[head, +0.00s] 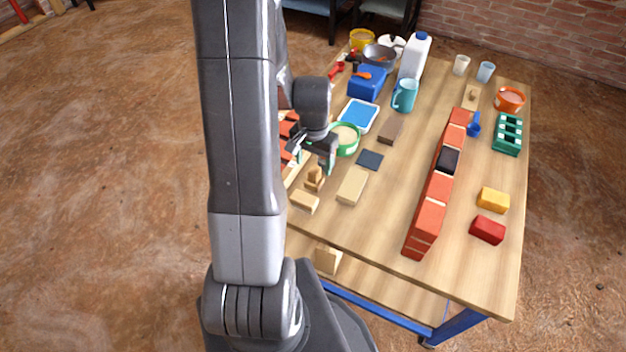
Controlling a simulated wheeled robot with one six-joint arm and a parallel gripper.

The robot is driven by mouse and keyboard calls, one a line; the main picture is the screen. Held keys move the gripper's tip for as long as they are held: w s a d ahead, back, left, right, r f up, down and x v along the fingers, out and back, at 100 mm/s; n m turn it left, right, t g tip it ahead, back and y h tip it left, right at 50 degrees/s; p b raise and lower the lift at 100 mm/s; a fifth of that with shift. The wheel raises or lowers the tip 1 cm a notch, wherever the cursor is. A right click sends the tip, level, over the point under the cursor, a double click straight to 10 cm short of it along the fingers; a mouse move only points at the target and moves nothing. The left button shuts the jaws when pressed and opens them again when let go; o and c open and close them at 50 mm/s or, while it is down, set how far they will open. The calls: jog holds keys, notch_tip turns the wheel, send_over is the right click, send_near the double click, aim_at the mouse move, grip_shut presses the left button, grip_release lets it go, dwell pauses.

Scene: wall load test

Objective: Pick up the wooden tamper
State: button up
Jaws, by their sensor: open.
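A small wooden piece with an upright part, which looks like the wooden tamper (314,180), stands near the left edge of the table (395,215). My gripper (316,162) is open just above and behind it in the picture. The gripper and the tamper look close together, but I cannot tell whether they touch. Part of the tamper's top may be hidden by the gripper.
A green-rimmed bowl (346,139) stands behind the gripper. A red brick wall (432,215) runs along the table. The table's front middle is clear.

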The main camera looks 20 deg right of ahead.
aim_at(314, 169)
jog(key=shift+d+f+b, duration=0.15)
jog(key=shift+f+b, duration=0.35)
jog(key=shift+f, duration=2.6)
jog(key=c, duration=1)
